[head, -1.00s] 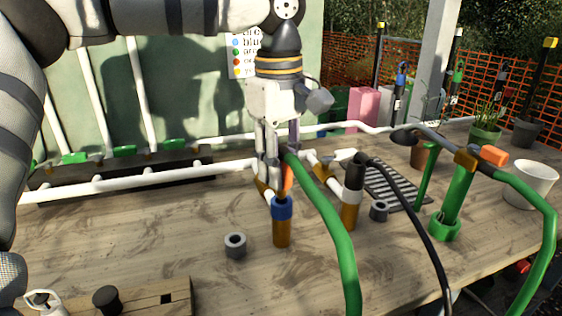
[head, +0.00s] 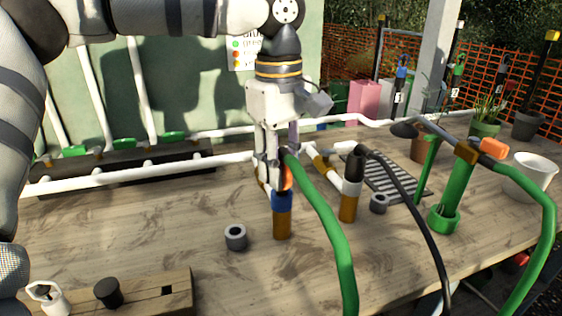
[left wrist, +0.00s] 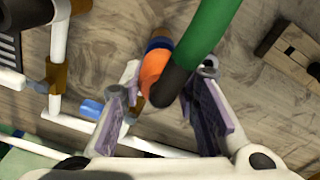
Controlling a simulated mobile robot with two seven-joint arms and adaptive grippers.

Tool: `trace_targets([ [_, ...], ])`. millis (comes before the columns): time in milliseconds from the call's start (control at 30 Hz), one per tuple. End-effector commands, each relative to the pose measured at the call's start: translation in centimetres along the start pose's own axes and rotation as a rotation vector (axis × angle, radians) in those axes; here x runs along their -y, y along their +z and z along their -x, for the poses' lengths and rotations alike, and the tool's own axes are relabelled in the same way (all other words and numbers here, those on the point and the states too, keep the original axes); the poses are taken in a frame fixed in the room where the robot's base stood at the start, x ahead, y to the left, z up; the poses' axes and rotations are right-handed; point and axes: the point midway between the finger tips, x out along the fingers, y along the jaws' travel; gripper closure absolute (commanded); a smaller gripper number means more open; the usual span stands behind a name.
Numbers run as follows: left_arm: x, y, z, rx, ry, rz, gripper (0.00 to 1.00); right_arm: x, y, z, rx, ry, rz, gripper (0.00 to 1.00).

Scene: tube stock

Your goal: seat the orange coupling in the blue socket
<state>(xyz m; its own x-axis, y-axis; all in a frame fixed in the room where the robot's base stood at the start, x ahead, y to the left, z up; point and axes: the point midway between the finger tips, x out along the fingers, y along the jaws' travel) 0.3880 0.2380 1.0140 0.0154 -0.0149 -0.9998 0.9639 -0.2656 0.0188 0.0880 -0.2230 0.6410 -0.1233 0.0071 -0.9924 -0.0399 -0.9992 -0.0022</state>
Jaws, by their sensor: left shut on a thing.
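The orange coupling (head: 287,177) is on the end of a thick green hose (head: 328,220). My left gripper (head: 272,184) is shut on the coupling and holds it just above the blue socket (head: 281,201), the blue collar on top of an upright brown post. In the left wrist view the coupling (left wrist: 155,75) sits between the fingers, with part of the blue socket (left wrist: 160,43) showing behind it. The fingers hide part of the coupling in the head view. I cannot tell whether coupling and socket touch. My right gripper is not in view.
A black-topped post (head: 352,180) with a black hose stands right of the socket. A grey ring (head: 236,238) lies to the left. A green upright tube (head: 453,197) stands further right. White pipes (head: 140,178) run along the back. The table's front middle is mostly clear.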

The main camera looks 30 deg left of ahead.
Motion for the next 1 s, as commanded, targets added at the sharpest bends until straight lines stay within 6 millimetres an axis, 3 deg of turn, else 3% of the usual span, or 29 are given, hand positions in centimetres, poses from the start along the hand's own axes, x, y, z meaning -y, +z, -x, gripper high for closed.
trace_targets([
  [1000,0.0,0.0,-1.8,0.001,0.000,0.000,1.00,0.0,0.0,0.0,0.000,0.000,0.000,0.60],
])
